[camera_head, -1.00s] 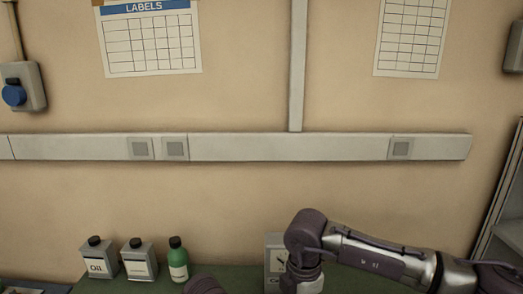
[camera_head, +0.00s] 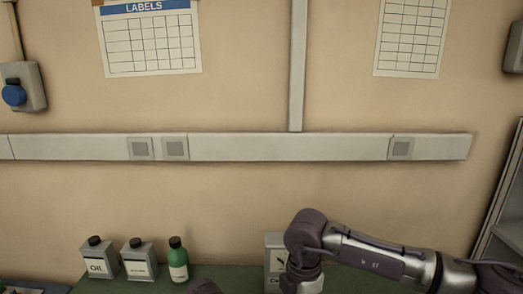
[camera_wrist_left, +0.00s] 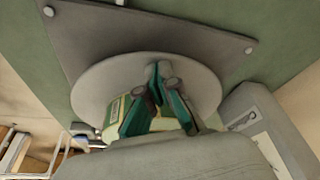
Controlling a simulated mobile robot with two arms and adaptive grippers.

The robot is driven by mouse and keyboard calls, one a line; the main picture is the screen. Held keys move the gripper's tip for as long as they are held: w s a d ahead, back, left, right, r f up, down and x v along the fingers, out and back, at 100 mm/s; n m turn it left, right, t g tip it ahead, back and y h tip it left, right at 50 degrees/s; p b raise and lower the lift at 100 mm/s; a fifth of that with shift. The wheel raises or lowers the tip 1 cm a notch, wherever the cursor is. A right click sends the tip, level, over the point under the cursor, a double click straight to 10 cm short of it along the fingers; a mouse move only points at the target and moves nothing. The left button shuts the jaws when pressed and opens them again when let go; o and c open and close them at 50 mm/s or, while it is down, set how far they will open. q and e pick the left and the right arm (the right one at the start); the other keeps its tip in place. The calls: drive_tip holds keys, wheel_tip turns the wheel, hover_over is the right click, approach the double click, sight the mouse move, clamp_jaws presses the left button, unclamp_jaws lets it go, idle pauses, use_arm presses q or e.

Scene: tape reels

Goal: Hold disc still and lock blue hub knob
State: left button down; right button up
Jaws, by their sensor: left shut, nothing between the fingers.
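My left gripper (camera_wrist_left: 157,82) shows in the left wrist view, with green inner faces on its fingers. It is shut with nothing held, and its tips lie over the middle of a round grey disc (camera_wrist_left: 93,98). The disc lies over a dark flat plate (camera_wrist_left: 205,38) with light corner fasteners. The fingers cover the disc's centre, and I cannot make out a blue hub knob there. In the head view my right arm enters from the right; its gripper is below the frame. The disc is out of the head view.
An oil can (camera_head: 100,263), a second can (camera_head: 139,264) and a green bottle (camera_head: 177,262) stand at the back of the green bench (camera_head: 232,272). A grey box (camera_wrist_left: 255,120) stands beside the disc in the wrist view. A shelf unit (camera_head: 503,225) is at far right.

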idle(1.2)
drive_tip(key=n, duration=0.4)
drive_tip(key=shift+s+f, duration=0.1)
drive_tip(key=n, duration=0.4)
drive_tip(key=shift+f+n, duration=0.15)
drive_tip(key=shift+n, duration=0.15)
drive_tip(key=n, duration=0.4)
drive_tip(key=shift+f+n, duration=0.1)
drive_tip(key=shift+n, duration=0.2)
drive_tip(key=n, duration=0.4)
drive_tip(key=shift+f+n, duration=0.15)
drive_tip(key=shift+n, duration=0.15)
drive_tip(key=shift+f, duration=2.2)
